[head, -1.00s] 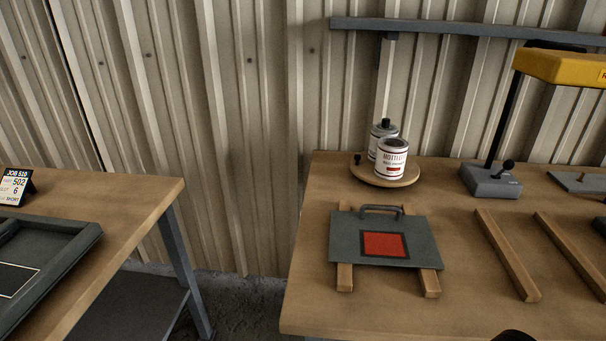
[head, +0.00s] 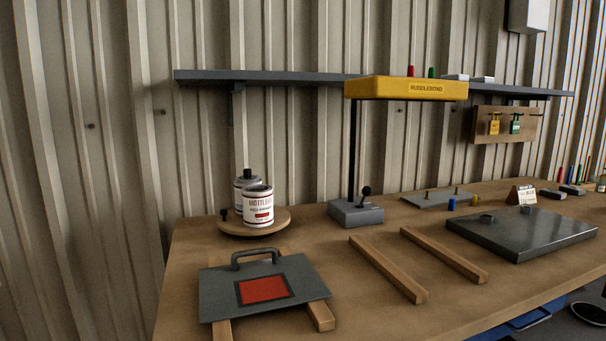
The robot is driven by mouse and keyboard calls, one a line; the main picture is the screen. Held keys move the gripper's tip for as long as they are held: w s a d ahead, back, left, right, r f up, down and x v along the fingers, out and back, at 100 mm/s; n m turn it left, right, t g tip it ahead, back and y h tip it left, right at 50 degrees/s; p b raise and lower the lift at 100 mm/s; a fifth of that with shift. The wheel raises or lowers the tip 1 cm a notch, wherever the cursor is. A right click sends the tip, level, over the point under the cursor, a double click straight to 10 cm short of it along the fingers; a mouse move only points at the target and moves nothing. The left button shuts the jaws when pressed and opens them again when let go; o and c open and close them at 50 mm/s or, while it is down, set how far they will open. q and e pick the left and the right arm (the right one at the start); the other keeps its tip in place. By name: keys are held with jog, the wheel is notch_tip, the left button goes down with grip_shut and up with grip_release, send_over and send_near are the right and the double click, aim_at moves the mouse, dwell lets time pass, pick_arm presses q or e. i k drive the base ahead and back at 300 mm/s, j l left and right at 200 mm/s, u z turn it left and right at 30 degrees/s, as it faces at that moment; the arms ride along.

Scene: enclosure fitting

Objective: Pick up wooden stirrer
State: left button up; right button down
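I cannot make out a wooden stirrer in the head view. Two cans stand on a round wooden turntable (head: 228,229) at the back left of the bench. The front can (head: 259,207) is white-labelled and its inside is not visible enough to tell what it holds. The other can (head: 240,182) stands partly hidden behind it. Neither of my grippers is in view.
A grey plate (head: 220,293) with a handle and red square lies on wooden bars. Two bare wooden bars (head: 388,268) lie mid-bench. A yellow-topped lamp (head: 405,88) rises behind them. A dark panel (head: 520,240) lies right. A shelf (head: 270,77) runs along the wall.

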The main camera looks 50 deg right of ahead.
aim_at(590, 158)
jog(key=l+z, duration=0.15)
jog(key=z, duration=0.8)
jog(key=l+z, duration=0.25)
jog(key=l, duration=0.15)
jog(key=i+l+z, duration=0.1)
jog(key=l+z, duration=0.15)
jog(key=l, duration=0.15)
jog(key=i+l+z, duration=0.15)
jog(key=l+z, duration=0.15)
jog(key=i+l+z, duration=0.25)
jog(key=l, duration=0.15)
jog(key=i+l+z, duration=0.1)
jog(key=i+l, duration=0.25)
jog(key=l, duration=0.3)
jog(key=i+l, duration=0.35)
jog(key=l, duration=0.25)
jog(key=i+l+z, duration=0.15)
jog(key=i+l, duration=0.2)
jog(key=l, duration=0.3)
jog(key=i+l, duration=0.4)
jog(key=l, duration=0.15)
jog(key=i+l+z, duration=0.15)
jog(key=i+l, duration=0.2)
jog(key=l, duration=0.25)
jog(key=u, duration=3.25)
jog(key=z, duration=2.7)
